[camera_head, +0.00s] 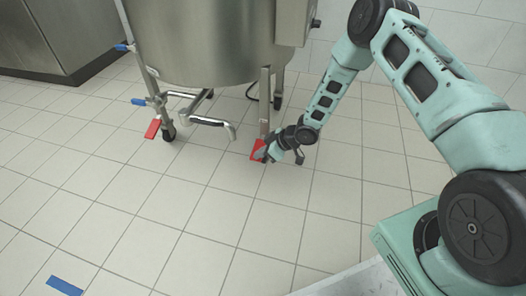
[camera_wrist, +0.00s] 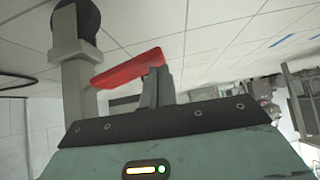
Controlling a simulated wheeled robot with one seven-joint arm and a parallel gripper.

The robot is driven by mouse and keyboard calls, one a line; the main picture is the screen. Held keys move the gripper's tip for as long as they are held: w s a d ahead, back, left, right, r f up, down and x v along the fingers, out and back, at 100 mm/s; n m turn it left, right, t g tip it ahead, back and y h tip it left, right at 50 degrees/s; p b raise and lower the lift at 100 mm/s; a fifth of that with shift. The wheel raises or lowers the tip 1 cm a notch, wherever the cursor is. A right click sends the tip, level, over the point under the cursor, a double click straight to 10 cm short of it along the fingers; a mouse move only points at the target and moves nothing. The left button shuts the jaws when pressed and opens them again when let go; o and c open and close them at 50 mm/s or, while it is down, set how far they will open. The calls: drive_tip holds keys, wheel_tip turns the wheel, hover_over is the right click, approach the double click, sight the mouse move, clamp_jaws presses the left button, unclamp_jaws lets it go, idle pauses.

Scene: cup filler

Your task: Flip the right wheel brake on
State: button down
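The right wheel brake is a red lever (camera_head: 257,149) at the foot of the tank's right leg in the head view. In the wrist view the red lever (camera_wrist: 125,70) sticks out from the grey leg (camera_wrist: 73,75) beside the dark wheel (camera_wrist: 80,20). My gripper (camera_head: 268,154) is low by the floor, just right of the lever. In the wrist view my gripper's fingers (camera_wrist: 156,85) are close together at the lever's free end, with nothing visible between them. I cannot tell whether they touch the lever. The right wheel is mostly hidden in the head view.
The steel tank (camera_head: 205,45) stands above on legs. A second red lever (camera_head: 153,129) sits by the left wheel (camera_head: 168,132). The tiled floor in front is clear, apart from a blue strip (camera_head: 65,286).

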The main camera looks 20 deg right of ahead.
drive_tip(key=shift+f, duration=0.8)
drive_tip(key=shift+s+f, duration=0.15)
drive_tip(key=shift+f, duration=0.05)
drive_tip(key=shift+a+p, duration=0.1)
drive_tip(key=shift+p, duration=0.2)
